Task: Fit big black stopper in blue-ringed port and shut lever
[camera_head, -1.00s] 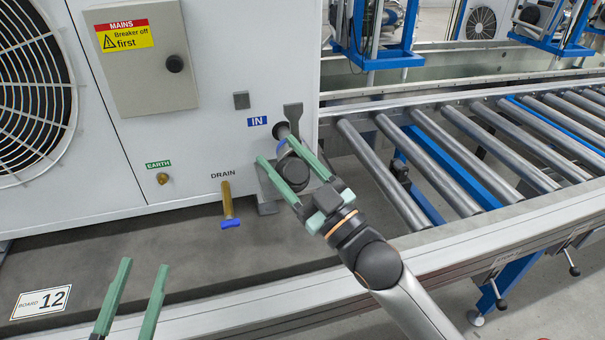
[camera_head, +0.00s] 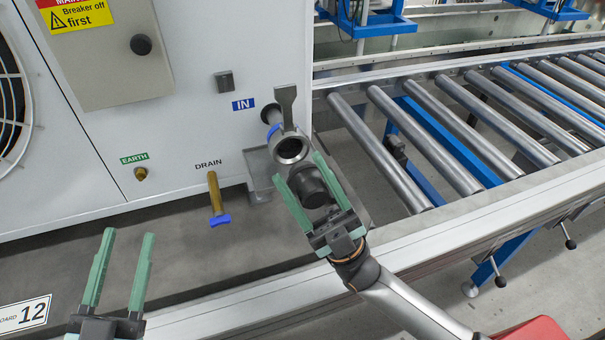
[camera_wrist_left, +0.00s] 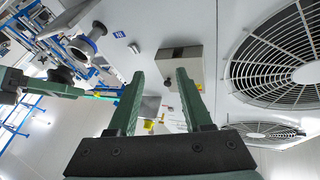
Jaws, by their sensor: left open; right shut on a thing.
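The blue-ringed port (camera_head: 290,148) is a grey metal pipe mouth on the white cabinet under the IN label. Its blue ring (camera_head: 273,130) sits behind the mouth, and its open end faces out. A grey lever (camera_head: 287,105) stands up above the port. My right gripper (camera_head: 297,167) is shut on the big black stopper (camera_head: 308,184), just in front of and below the port mouth, with a gap between them. In the left wrist view the port (camera_wrist_left: 84,47) and the stopper (camera_wrist_left: 62,75) are apart. My left gripper (camera_head: 127,236) is open and empty at lower left.
A brass DRAIN tap (camera_head: 215,195) with a blue handle and an EARTH stud (camera_head: 141,174) stick out of the cabinet left of the port. A roller conveyor (camera_head: 440,140) runs to the right. The grey ledge below the cabinet is mostly clear.

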